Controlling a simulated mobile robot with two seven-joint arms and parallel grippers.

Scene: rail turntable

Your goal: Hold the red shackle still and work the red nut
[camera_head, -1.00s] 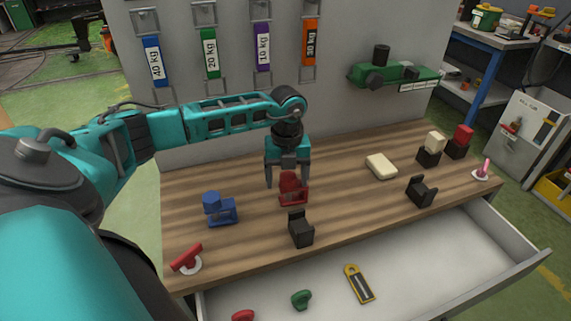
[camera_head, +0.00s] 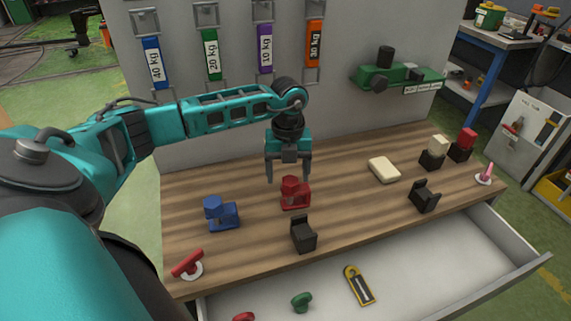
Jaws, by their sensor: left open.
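The red shackle (camera_head: 296,201) stands on the wooden bench near its middle. A red block-like part, seemingly the red nut (camera_head: 291,184), sits at its top; I cannot make out the detail of how they join. My left gripper (camera_head: 288,180) points down just above and behind the red shackle. Its two fingers are spread apart and nothing is between them that I can tell. The fingers look clear of the red piece, though the right finger is close to it. My right gripper is not in view.
A blue shackle (camera_head: 222,215) stands to the left and a black holder (camera_head: 303,234) in front. A cream block (camera_head: 384,169) and another black holder (camera_head: 424,197) are to the right. The open drawer (camera_head: 440,258) juts out in front. A panel with coloured weight tags stands behind.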

